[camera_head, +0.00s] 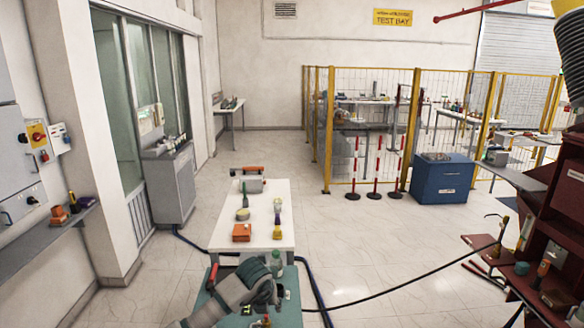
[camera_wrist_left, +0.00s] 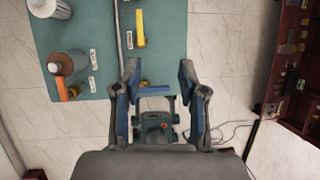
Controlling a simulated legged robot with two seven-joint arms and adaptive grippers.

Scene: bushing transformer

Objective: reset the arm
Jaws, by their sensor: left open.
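My left arm comes in from the bottom of the head view, and its gripper (camera_head: 264,288) is over the teal-topped surface (camera_head: 308,300). In the left wrist view the two fingers of this gripper (camera_wrist_left: 158,78) are spread apart, with nothing held between them. A small dark device with an orange dot (camera_wrist_left: 163,126) shows between the fingers, lower in the picture; I cannot tell how far it is from them. My right gripper is not in view.
A white table (camera_head: 218,222) with small items stands beyond. In the wrist view, a brown-necked bottle (camera_wrist_left: 72,62), a white bottle (camera_wrist_left: 48,8) and a yellow tool (camera_wrist_left: 140,28) lie on teal. A red shelf unit (camera_head: 565,225) stands right. A dark cable (camera_head: 410,283) crosses open floor.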

